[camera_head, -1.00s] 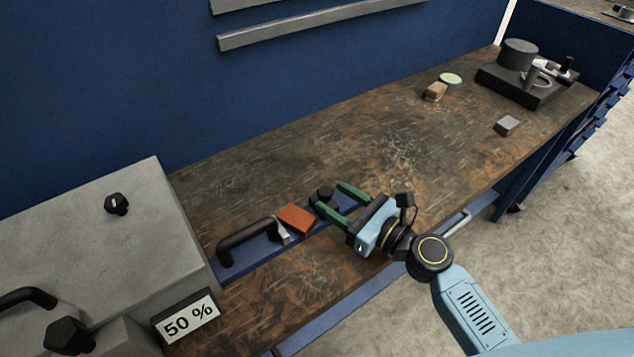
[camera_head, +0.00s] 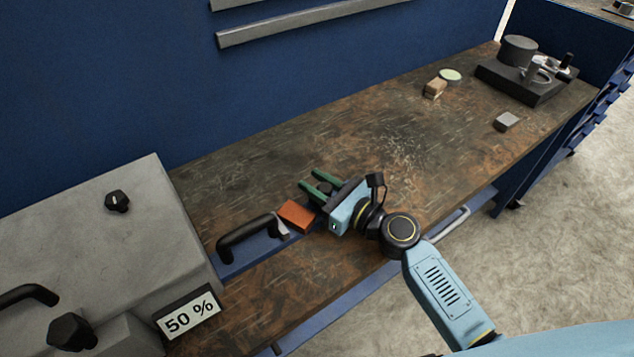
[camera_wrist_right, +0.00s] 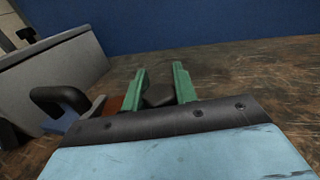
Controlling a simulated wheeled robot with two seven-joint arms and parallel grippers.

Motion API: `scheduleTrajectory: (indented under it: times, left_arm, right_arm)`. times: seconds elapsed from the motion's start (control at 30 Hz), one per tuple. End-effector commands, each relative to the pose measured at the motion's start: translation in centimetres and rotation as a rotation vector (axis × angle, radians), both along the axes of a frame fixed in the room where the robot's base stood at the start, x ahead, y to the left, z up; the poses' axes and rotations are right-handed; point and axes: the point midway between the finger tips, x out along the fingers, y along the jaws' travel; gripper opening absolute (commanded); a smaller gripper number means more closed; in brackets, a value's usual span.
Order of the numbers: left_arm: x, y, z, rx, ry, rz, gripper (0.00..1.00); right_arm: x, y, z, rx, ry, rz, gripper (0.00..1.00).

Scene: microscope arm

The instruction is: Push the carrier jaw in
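A black knob (camera_head: 325,187) stands upright on the bench beside an orange-red block (camera_head: 296,215). I cannot tell for sure which part is the carrier jaw; the block sits in line with a blue slide (camera_head: 254,256) near the bench's left end. My right gripper (camera_head: 309,178) has its two green fingers on either side of the knob. In the right wrist view the knob (camera_wrist_right: 160,95) fills the space between the fingers (camera_wrist_right: 160,70), and they appear shut on it. The knob's lower part is hidden. My left gripper is out of view.
A black handle (camera_head: 248,235) and a small metal piece (camera_head: 282,230) are on the slide. A grey housing (camera_head: 110,230) with a "50 %" sign (camera_head: 190,317) stands at left. The far right holds a black-based device (camera_head: 524,80) and small blocks. The bench middle is clear.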

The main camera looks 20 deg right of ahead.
Motion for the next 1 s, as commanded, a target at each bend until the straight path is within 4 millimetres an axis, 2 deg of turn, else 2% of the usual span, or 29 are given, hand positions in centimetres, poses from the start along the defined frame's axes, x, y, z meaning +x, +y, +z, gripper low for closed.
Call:
scheduleTrajectory:
  times: [0.03,0.1,0.6,0.63,0.7,0.8,1.0]
  left_arm:
    - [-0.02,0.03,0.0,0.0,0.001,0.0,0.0]
    - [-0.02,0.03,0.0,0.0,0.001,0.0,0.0]
    - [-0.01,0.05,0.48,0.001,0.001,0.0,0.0]
    - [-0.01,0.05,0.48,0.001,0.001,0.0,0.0]
    - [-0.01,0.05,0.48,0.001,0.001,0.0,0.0]
    - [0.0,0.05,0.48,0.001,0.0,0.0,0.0]
    - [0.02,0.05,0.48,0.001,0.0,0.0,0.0]
  right_arm:
    - [-0.02,-0.01,-0.01,0.0,0.0,0.0,0.08]
    - [-0.02,-0.01,-0.01,0.0,0.0,0.0,0.0]
    - [-0.34,0.86,-0.05,0.0,0.001,0.003,0.0]
    - [-0.35,0.87,-0.05,0.0,0.001,0.003,0.3]
    - [-0.34,0.86,-0.05,0.0,0.001,0.003,0.4]
    - [-0.32,0.83,-0.04,0.001,0.001,0.002,0.5]
    - [-0.3,0.78,-0.02,0.0,0.0,0.001,0.5]
